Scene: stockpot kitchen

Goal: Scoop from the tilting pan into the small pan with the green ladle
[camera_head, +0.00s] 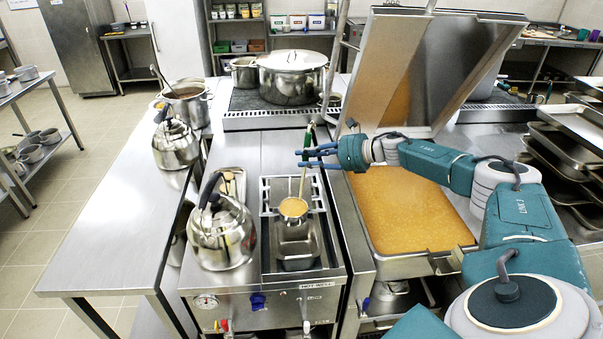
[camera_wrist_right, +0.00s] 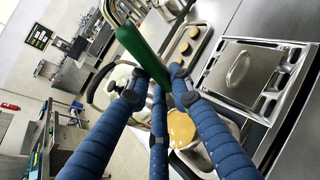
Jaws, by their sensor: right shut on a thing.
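The green ladle (camera_head: 308,140) hangs with its handle upward, and its bowl (camera_head: 293,207) is full of orange-brown food. My right gripper (camera_head: 312,158) is shut on the green handle. The handle also shows between the blue fingers in the right wrist view (camera_wrist_right: 143,52), with the filled bowl (camera_wrist_right: 182,130) beyond them. The bowl is above the small metal pan (camera_head: 297,262) in the hot-well unit; the pan's inside is partly hidden. The tilting pan (camera_head: 462,262) stands to the right, lid raised, holding a broad layer of orange-yellow food. My left gripper is out of view.
A steel kettle (camera_head: 221,232) stands close left of the hot-well unit, another kettle (camera_head: 176,146) behind it. A lidded stockpot (camera_head: 292,76) is on the back range. The raised lid (camera_head: 460,65) towers behind the tilting pan. Trays (camera_head: 567,150) are stacked at right. The left counter (camera_head: 110,235) has bare space.

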